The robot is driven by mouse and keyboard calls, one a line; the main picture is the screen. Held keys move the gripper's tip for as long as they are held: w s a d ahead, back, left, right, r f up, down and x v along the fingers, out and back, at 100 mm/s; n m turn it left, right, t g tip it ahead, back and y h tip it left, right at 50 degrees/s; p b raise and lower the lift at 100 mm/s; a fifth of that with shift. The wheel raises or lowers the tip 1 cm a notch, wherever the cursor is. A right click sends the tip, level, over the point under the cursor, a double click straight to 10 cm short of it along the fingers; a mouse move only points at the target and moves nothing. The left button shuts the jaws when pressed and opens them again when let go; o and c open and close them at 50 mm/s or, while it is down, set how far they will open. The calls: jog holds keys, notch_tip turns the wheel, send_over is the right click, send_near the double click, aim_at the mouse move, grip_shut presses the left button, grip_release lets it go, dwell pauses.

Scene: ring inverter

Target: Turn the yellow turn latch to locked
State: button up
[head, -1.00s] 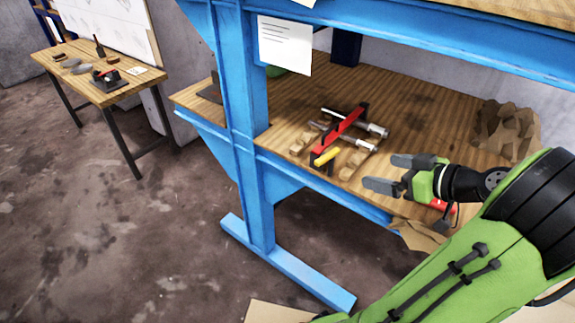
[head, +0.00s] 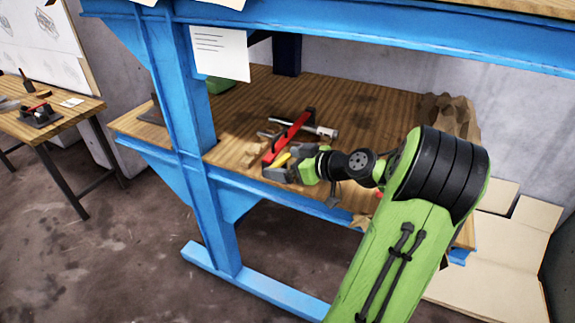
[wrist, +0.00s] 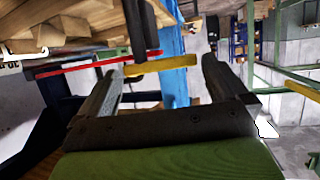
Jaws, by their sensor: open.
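The yellow turn latch (head: 282,160) is mounted at the near end of a red bar (head: 290,135) on the wooden shelf. In the wrist view the latch (wrist: 160,65) is a short yellow bar crossing the gap between my fingertips, with the red bar (wrist: 85,66) running off to its left. My gripper (head: 284,164) is open at the latch, and its fingers partly hide it in the head view. In the wrist view my gripper (wrist: 159,70) has one finger toward each end of the latch. I cannot tell whether either finger touches it.
The latch sits on the lower shelf (head: 345,105) of a blue frame (head: 195,130), with the upper beam above my arm. A metal rod (head: 318,129) and wooden blocks lie close by. Crumpled brown paper (head: 450,115) is at the back right.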

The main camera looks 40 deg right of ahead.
jog(key=c, duration=0.8)
